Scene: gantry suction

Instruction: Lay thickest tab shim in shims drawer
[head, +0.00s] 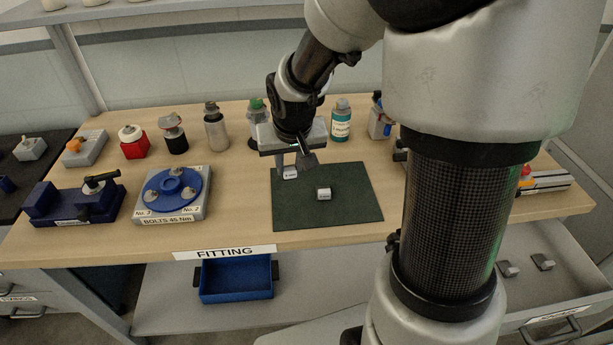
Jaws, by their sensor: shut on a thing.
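My gripper (294,166) is over the back left of the dark green mat (352,210), pointing down. It is shut on a small pale metal piece with a white label (290,174), which looks like a tab shim; the fingers hide part of it. A second small metal piece with a white label (323,194) lies on the mat, to the right and nearer the front. I cannot compare their thicknesses or read their labels. An open drawer (585,260) at the lower right holds two small grey metal pieces; its front label is too small to read.
Bottles and cans stand along the back of the wooden bench (235,205). A blue bolt plate (172,188) and a dark blue fixture (75,203) are at the left. A blue bin (236,280) hangs below. My arm hides part of the bench's right side.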

